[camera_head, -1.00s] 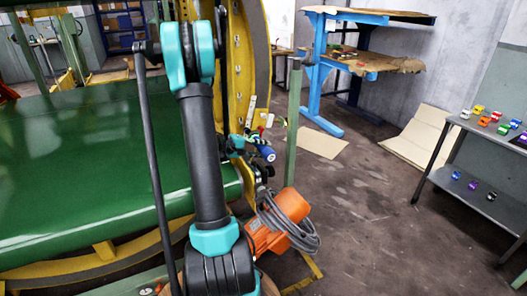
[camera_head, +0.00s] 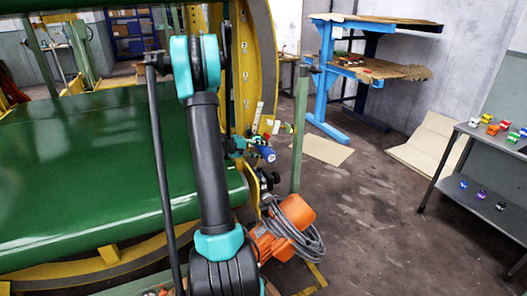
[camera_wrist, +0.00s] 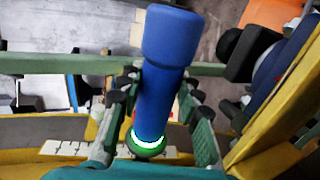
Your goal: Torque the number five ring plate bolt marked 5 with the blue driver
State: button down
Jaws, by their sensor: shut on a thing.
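The blue driver (camera_wrist: 158,85) stands between the two fingers of my gripper (camera_wrist: 155,100) in the wrist view. The fingers are shut on its blue body, with a green band and a bright ring at its lower end. In the head view the blue driver (camera_head: 267,154) shows small beside the yellow ring (camera_head: 262,60), with my gripper (camera_head: 243,146) partly hidden behind my arm. White number strips lie along the ring, seen in the wrist view (camera_wrist: 65,148). I cannot read a 5 or make out the bolt.
An orange motor (camera_head: 285,228) with a grey hose sits below. A green post (camera_head: 300,130) stands just right of the driver. The green drum (camera_head: 90,180) fills the left. A blue bench (camera_head: 322,75) and a grey shelf (camera_head: 485,165) stand right, with open floor between.

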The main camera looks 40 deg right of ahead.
jog(key=shift+w+d, duration=0.2)
jog(key=shift+w, duration=0.45)
jog(key=shift+w+d, duration=0.15)
jog(key=shift+w, duration=0.45)
dwell(2.2)
jog(key=shift+s, duration=0.2)
jog(key=shift+s+a, duration=0.25)
jog(key=shift+s, duration=0.5)
jog(key=shift+s+a, duration=0.25)
jog(key=shift+s, duration=0.55)
jog(key=shift+s+a, duration=0.25)
jog(key=shift+s, duration=0.5)
